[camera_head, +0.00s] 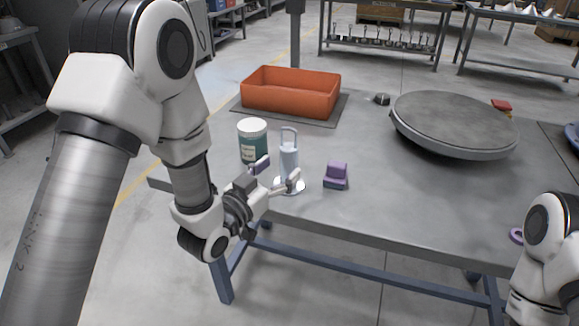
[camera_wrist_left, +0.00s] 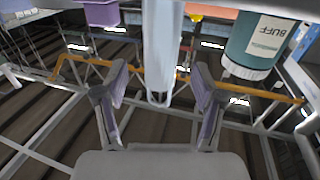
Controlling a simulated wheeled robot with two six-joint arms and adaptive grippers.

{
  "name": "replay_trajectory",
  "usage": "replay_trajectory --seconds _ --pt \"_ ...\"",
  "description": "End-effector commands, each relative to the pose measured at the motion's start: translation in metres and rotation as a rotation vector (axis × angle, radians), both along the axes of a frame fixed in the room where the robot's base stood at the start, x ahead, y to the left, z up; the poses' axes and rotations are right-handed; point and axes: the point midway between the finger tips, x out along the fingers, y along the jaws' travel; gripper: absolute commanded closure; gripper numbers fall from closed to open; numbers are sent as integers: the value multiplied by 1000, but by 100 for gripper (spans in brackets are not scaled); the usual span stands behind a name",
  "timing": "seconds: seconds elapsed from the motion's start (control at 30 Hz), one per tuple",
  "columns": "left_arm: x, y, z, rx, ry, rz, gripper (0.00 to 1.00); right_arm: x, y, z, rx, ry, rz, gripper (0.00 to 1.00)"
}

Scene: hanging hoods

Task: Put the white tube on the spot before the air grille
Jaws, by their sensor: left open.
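The pale white tube (camera_head: 289,158), with a loop at its top, stands upright at the near left of the table, over a white round patch or base (camera_head: 297,188). My left gripper (camera_head: 277,174) is open at the tube, with one finger on its far side and one on its near side. In the left wrist view the tube (camera_wrist_left: 161,50) shows between the two spread fingers (camera_wrist_left: 161,85), with a gap on each side. I cannot make out an air grille or its spot. My right arm shows at the lower right, but its gripper is out of view.
A green and white tub (camera_head: 252,142) stands close behind the left gripper. A purple block (camera_head: 337,174) sits right of the tube. An orange bin (camera_head: 290,93) is at the back left, and a round grey turntable (camera_head: 453,125) at the right. The table's middle front (camera_head: 400,205) is clear.

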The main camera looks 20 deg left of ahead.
Motion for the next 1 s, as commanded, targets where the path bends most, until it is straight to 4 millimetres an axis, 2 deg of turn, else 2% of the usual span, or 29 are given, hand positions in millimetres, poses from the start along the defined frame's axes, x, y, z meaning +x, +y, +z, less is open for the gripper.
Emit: replay_trajectory --seconds 0.1,0.2,0.43,0.47,0.5,0.63,1.0 --pt "22 -6 5 3 -3 -2 31 0 0 3 0 -1 0 60" --pt "35 -10 3 1 1 0 31 0 0 3 0 -1 0 60" --pt "38 -11 3 1 2 1 31 0 0 3 0 -1 0 60" --pt "38 -11 3 1 2 1 38 0 0 3 0 -1 0 60" --pt "38 -11 3 1 2 1 52 0 0 3 0 -1 0 60" --pt "38 -11 3 1 2 1 98 0 0 3 0 -1 0 60" --pt "39 -10 5 0 0 1 100 0 0 5 0 -1 0 60"
